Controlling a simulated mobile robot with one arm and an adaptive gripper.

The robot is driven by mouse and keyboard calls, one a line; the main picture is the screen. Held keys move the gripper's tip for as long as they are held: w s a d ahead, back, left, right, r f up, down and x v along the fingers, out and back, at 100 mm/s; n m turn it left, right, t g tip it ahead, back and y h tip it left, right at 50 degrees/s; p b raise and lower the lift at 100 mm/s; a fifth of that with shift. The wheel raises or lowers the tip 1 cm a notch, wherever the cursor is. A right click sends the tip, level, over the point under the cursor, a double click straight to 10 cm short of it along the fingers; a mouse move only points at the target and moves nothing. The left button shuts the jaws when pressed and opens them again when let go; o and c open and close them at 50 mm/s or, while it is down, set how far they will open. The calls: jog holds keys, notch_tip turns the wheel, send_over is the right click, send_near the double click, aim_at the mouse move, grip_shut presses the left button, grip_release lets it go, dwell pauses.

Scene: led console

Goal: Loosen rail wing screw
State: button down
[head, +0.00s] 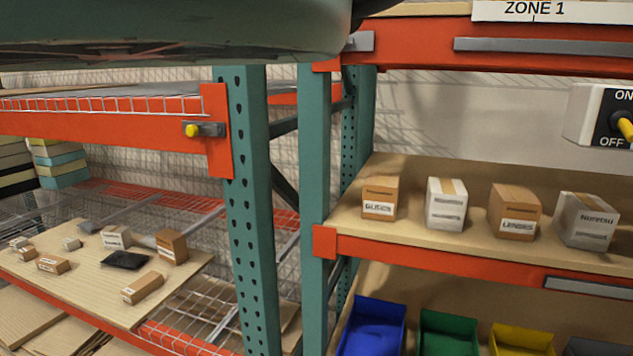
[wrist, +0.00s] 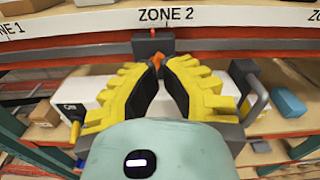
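In the wrist view, a small orange wing screw (wrist: 157,61) shows below a dark grey block (wrist: 155,44) on the rail, under the ZONE 2 label. My gripper (wrist: 158,67) has two yellow fingers with black pads. Their tips come close together on either side of the orange piece and appear to pinch it. The tips hide most of the screw, so its turn angle does not show. The palm side of the fingers is apart and empty. The gripper and this screw are not in the head view.
Behind my fingers is a white console (wrist: 112,82) with a grey handle (wrist: 257,98) at right. A blue box (wrist: 288,103) sits farther right. The head view shows boxes on a shelf (head: 450,250), an ON/OFF switch box (head: 590,112) and a teal rack post (head: 252,220).

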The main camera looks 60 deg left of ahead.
jog(key=shift+w+a+r+n+p, duration=0.2)
jog(key=shift+w+a+n+p, duration=0.85)
jog(key=shift+p, duration=1.3)
jog(key=shift+w+a+r+n+p, duration=0.15)
jog(key=shift+w+a+n+p, duration=0.9)
jog(key=shift+p, duration=1.25)
jog(key=shift+s+f+n+b, duration=0.15)
jog(key=shift+f+n+b, duration=0.15)
jog(key=shift+f+b, duration=0.45)
